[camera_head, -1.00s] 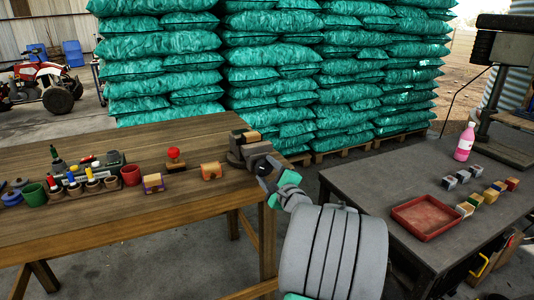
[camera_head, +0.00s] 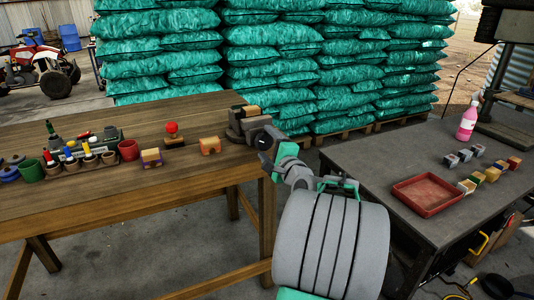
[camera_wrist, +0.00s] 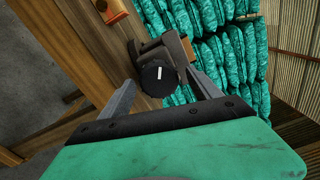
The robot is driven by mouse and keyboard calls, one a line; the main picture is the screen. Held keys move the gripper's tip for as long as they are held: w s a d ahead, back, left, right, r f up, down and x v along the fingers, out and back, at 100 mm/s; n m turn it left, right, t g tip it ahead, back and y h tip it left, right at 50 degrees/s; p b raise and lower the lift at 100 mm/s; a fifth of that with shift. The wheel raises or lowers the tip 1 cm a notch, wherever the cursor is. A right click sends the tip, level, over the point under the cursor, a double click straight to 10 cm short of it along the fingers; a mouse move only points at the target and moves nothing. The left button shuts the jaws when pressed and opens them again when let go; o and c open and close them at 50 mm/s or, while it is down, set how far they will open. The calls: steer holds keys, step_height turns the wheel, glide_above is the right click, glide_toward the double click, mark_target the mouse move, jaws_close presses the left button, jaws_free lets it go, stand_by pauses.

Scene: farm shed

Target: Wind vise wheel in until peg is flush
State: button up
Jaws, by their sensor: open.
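The vise (camera_head: 236,133), a dark grey block form, sits at the right corner of the wooden table. Blocks of tan and dark brown (camera_head: 252,111) show at its top. In the wrist view its dark round wheel (camera_wrist: 158,88) faces me, with a short white mark near its middle. My gripper (camera_wrist: 162,78) is open, with one finger to each side of the wheel; I cannot tell whether they touch it. In the head view my gripper (camera_head: 270,148) is at the vise's right side and partly hides the wheel. I cannot make out how far the peg stands out.
The wooden table (camera_head: 120,205) carries a red-knobbed block (camera_head: 172,134), small wooden blocks (camera_head: 210,146) and several pots. A dark table (camera_head: 400,160) at right holds a red tray (camera_head: 426,194), small blocks and a pink bottle (camera_head: 467,122). Stacked teal sacks (camera_head: 270,60) stand behind.

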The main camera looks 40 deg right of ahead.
steer(key=n+b, duration=0.3)
steer(key=f+n+b, duration=0.1)
steer(key=n+b, duration=0.2)
steer(key=shift+f+b, duration=0.1)
steer(key=shift+b, duration=0.3)
steer(key=n+b, duration=0.5)
steer(key=b, duration=0.2)
steer(key=shift+w+n, duration=0.1)
steer(key=shift+n, duration=0.2)
steer(key=n+b, duration=0.4)
steer(key=b, duration=0.1)
steer(key=shift+n, duration=0.3)
steer(key=n+b, duration=0.5)
steer(key=n, duration=0.2)
steer(key=r+n, duration=0.1)
steer(key=n, duration=0.1)
steer(key=shift+w, duration=0.1)
steer(key=shift+n, duration=0.8)
jaws_close()
